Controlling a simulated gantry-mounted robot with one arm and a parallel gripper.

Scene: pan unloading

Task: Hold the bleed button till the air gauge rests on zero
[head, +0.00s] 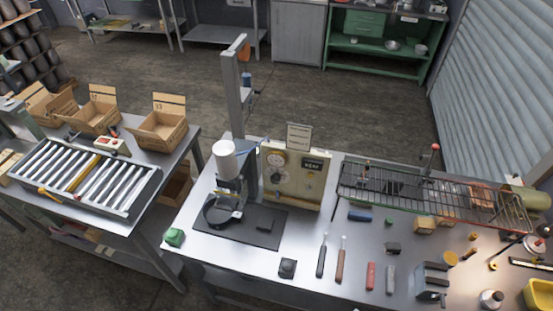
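A beige control panel (300,186) stands upright at the back of the middle table. A round pale gauge (276,160) sits at its upper left; its needle is too small to read. A dark display (313,165) is at its upper right. Small controls show below the gauge, but I cannot tell which is the bleed button. My gripper (238,212) appears to point down at the left of the panel, below a white cylinder, apart from the panel's face. Its fingers are too small and dark to tell open from shut.
A black round pan (215,217) sits on a dark mat (262,240) below my gripper. A tall grey post (232,95) rises behind. A wire rack (400,188) stands right of the panel. Tools and blocks lie along the front right. A roller conveyor (60,190) is left.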

